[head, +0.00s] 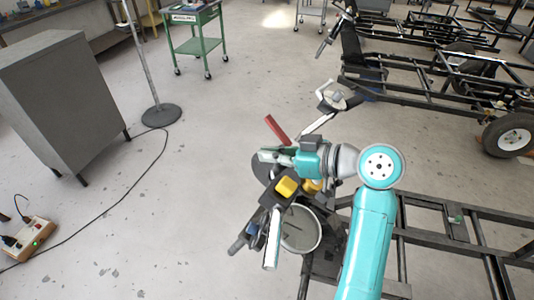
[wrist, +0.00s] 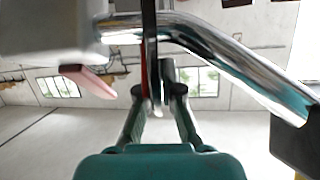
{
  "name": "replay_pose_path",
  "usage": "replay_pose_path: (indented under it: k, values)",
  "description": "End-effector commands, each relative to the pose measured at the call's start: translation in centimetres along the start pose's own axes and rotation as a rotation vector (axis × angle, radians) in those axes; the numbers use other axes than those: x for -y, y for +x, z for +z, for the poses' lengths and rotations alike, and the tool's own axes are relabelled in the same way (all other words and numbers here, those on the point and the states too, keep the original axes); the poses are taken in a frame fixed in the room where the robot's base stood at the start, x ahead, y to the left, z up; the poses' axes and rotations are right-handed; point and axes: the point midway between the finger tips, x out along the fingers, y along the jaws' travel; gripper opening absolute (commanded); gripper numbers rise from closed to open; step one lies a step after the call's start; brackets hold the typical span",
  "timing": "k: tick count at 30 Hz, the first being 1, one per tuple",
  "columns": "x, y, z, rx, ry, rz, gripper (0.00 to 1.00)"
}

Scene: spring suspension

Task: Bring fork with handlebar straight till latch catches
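The handlebar and fork assembly stands at the left end of a black frame in the head view. A bright handlebar tube (head: 318,124) points to the upper right, and a dark grip (head: 239,244) sticks out at the lower left. A light metal tube (head: 272,240), perhaps a fork leg, stands beside it. My gripper (head: 272,156) is at the middle of the assembly. In the wrist view my fingertips (wrist: 159,92) are close together around or beside a thin dark upright piece (wrist: 150,50); contact is unclear. A chrome tube (wrist: 225,55) crosses close by. I cannot make out the latch.
A red lever (head: 276,128) and a black box with a yellow top (head: 287,187) sit close to my gripper. The black frame (head: 450,225) extends right. A grey cabinet (head: 60,95), a pole base (head: 161,115) and a green cart (head: 195,42) stand apart. The floor at left is mostly free.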

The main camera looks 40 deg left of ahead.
Motion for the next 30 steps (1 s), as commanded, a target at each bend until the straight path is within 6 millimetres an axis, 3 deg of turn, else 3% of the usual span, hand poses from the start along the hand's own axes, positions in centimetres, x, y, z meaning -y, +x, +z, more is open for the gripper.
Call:
replay_pose_path:
  k: [15, 29, 30]
  values:
    - [2.0, -1.4, 1.2, 0.002, -0.138, -0.158, 0.00]
    - [2.3, -1.5, 1.4, 0.003, -0.148, -0.171, 0.00]
    - [2.3, -1.5, 1.4, 0.003, -0.148, -0.171, 0.09]
